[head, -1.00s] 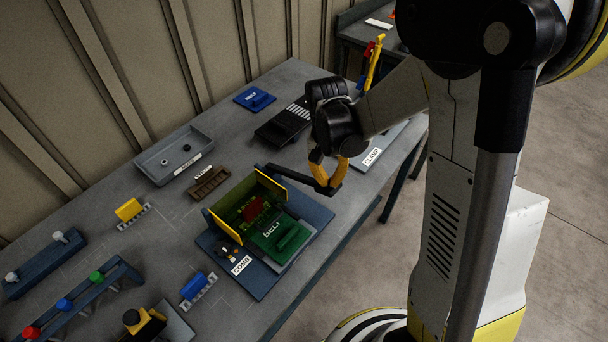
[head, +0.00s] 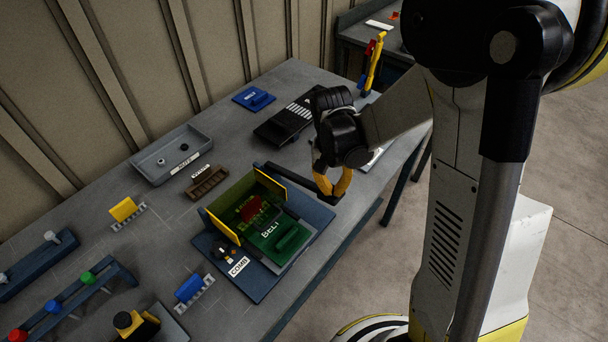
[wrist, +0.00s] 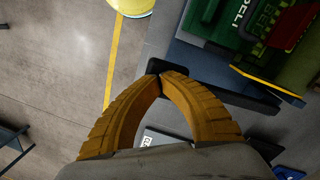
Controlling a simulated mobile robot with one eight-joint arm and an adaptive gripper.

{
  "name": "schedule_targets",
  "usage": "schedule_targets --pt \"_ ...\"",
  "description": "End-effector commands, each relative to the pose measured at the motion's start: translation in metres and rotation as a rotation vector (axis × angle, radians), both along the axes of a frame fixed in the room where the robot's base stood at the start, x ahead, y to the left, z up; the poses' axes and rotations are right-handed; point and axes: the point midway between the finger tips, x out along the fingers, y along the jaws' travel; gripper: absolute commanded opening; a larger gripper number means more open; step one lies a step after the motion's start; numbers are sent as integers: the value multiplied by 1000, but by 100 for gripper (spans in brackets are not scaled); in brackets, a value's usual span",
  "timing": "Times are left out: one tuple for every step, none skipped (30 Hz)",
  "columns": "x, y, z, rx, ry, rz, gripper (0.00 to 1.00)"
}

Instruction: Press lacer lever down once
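The lacer (head: 290,269) is a dark blue base on the bench, with a green part marked BELT (head: 287,240) and yellow side plates. Its black lever (head: 293,182) runs from behind the lacer toward the bench's front edge. It also shows in the wrist view (wrist: 225,97). My gripper (head: 330,193) is at the lever's free end, with orange fingers pointing down. In the wrist view, its fingertips (wrist: 160,76) come together over the lever's black end. They look shut and touching or almost touching it; I cannot tell whether the end is pinched between them.
Left of the lacer are a grey tray (head: 152,170), a small brown tray (head: 207,183), a yellow clip (head: 123,208), a blue clip (head: 189,288) and a rack with coloured knobs (head: 75,300). A black slotted block (head: 289,122) and a blue block (head: 255,98) lie behind.

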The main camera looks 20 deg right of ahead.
Motion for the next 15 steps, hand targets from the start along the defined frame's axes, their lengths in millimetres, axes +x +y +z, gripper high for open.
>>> schedule_targets --pt "-1 -1 -7 0 0 0 0" --pt "-1 -1 -8 0 0 0 0" --pt "-1 -1 -10 0 0 0 0" --pt "-2 -1 -11 0 0 0 0" --pt "-2 -1 -11 0 0 0 0" --pt "-2 -1 -11 0 0 0 0" --pt "-2 -1 -11 0 0 0 0" --pt "-2 -1 -10 0 0 0 0" --pt "-2 -1 -10 0 0 0 0" --pt "-2 -1 -10 0 0 0 0" --pt "-2 -1 -10 0 0 0 0" --pt "-2 -1 -10 0 0 0 0" --pt "-2 -1 -10 0 0 0 0" --pt "-2 -1 -10 0 0 0 0" --pt "-2 -1 -11 0 0 0 0"
